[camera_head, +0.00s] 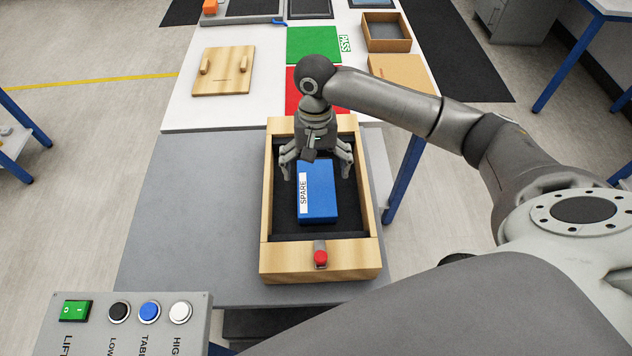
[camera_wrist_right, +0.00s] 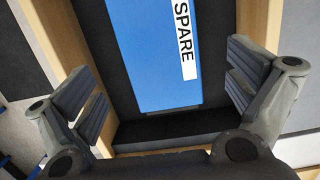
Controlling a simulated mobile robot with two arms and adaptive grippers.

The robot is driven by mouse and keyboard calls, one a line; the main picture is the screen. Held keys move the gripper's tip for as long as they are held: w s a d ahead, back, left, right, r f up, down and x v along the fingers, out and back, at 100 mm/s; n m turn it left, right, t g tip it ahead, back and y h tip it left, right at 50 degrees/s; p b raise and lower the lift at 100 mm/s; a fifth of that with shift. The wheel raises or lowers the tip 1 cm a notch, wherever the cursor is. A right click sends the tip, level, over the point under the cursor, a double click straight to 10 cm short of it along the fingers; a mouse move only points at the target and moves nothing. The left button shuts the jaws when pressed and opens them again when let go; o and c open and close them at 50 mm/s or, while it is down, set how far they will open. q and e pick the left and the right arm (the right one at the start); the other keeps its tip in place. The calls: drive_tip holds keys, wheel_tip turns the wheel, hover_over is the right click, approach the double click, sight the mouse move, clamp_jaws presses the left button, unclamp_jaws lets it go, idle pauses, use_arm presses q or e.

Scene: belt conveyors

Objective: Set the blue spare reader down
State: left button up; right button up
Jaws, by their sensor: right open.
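The blue spare reader (camera_head: 318,193) is a flat blue box with a white SPARE label. It lies inside a wooden-sided tray (camera_head: 268,215) with a dark floor. In the right wrist view the reader (camera_wrist_right: 148,60) lies beyond the fingers, apart from both. My right gripper (camera_head: 316,172) is open and empty over the far part of the tray, at the reader's far end. Its two fingers also show in the right wrist view (camera_wrist_right: 165,95), spread wide on either side. My left gripper is not in view.
Behind is a white table with a green PASS mat (camera_head: 313,44), a red mat (camera_head: 297,92) and a wooden board (camera_head: 224,71). A button panel (camera_head: 130,325) is at front left.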

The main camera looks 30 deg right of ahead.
sight(316, 179)
wheel_tip(316, 179, up, 6)
drive_tip(key=shift+w+d, duration=0.2)
drive_tip(key=shift+w, duration=0.2)
idle(0.3)
